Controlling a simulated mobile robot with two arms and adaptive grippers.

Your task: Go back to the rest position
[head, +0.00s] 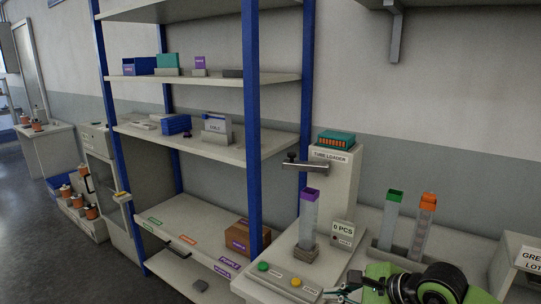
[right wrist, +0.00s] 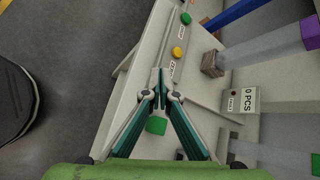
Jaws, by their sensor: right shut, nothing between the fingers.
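My right gripper (head: 350,290) shows at the bottom right edge of the head view, partly cut off by the frame. In the right wrist view its two fingers (right wrist: 161,75) meet at the tips with nothing between them. It is over the front part of the pale loader bench (head: 325,262). The tips appear close to the yellow button (right wrist: 177,52) in that view, but I cannot tell the height above the surface. My left gripper is not in view.
The tube loader (head: 333,180) holds an upright tube with a purple top (head: 309,215). A "0 PCS" counter (head: 343,229) stands beside it. Green-topped (head: 393,210) and orange-topped (head: 425,220) tubes stand to the right.

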